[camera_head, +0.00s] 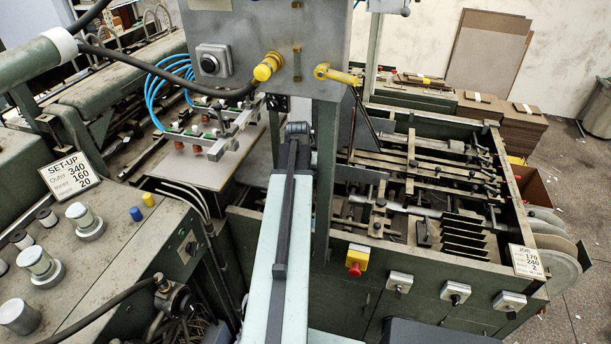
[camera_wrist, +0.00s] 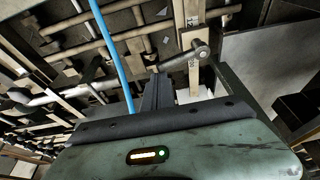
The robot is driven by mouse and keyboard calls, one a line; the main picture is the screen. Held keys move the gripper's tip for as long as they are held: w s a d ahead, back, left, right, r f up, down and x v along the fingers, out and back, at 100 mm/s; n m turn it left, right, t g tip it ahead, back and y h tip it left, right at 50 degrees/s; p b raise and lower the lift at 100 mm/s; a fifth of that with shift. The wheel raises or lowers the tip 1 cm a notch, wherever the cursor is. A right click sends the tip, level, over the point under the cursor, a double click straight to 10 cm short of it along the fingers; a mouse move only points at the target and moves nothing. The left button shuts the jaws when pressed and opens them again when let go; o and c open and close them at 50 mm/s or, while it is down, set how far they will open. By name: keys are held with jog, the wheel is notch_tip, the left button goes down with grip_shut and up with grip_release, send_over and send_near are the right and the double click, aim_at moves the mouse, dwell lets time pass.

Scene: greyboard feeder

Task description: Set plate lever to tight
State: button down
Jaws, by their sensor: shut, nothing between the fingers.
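In the wrist view, a grey lever (camera_wrist: 180,60) with a round end (camera_wrist: 200,49) crosses a pale upright strip (camera_wrist: 194,78) that bears small dark marks. It looks like the plate lever, but I cannot read its setting. My gripper (camera_wrist: 157,78) is shut and empty, its dark fingers just below the lever's left part. I cannot tell whether they touch it. In the head view my arm reaches up the middle, and the fingers cannot be made out.
The grey control box (camera_head: 213,62) and its post stand close to my arm. Blue hoses (camera_head: 168,82) hang left of it; a blue line (camera_wrist: 111,48) crosses the wrist view. Rails and bars (camera_head: 421,161) fill the feeder at right. A set-up card (camera_head: 68,177) stands at left.

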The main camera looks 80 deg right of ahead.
jog(key=p+v, duration=0.7)
jog(key=v, duration=0.1)
jog(key=shift+f, duration=0.1)
